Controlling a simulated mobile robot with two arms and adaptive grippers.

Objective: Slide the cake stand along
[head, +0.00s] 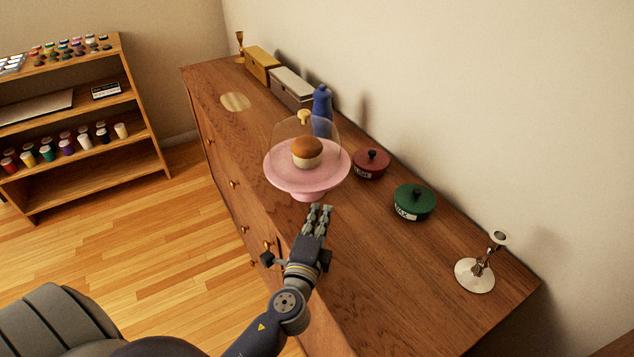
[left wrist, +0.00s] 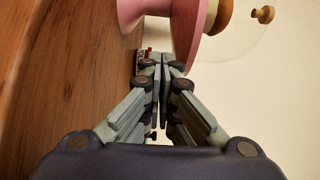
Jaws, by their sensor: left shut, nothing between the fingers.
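The pink cake stand (head: 280,176) stands on the wooden sideboard, with a brown-topped cake (head: 307,152) under a clear dome with a gold knob. My left gripper (head: 319,212) is shut and empty, just in front of the stand's foot on the near side. In the left wrist view, the shut fingertips (left wrist: 163,66) are close to the cake stand (left wrist: 195,30), by its plate and foot. I cannot tell whether they touch it. My right gripper is not in view.
On the sideboard (head: 400,290), a red pot (head: 371,164), a green pot (head: 414,202) and a silver candlestick (head: 476,273) stand to the right. A blue bottle (head: 322,107) and boxes (head: 291,88) stand behind.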

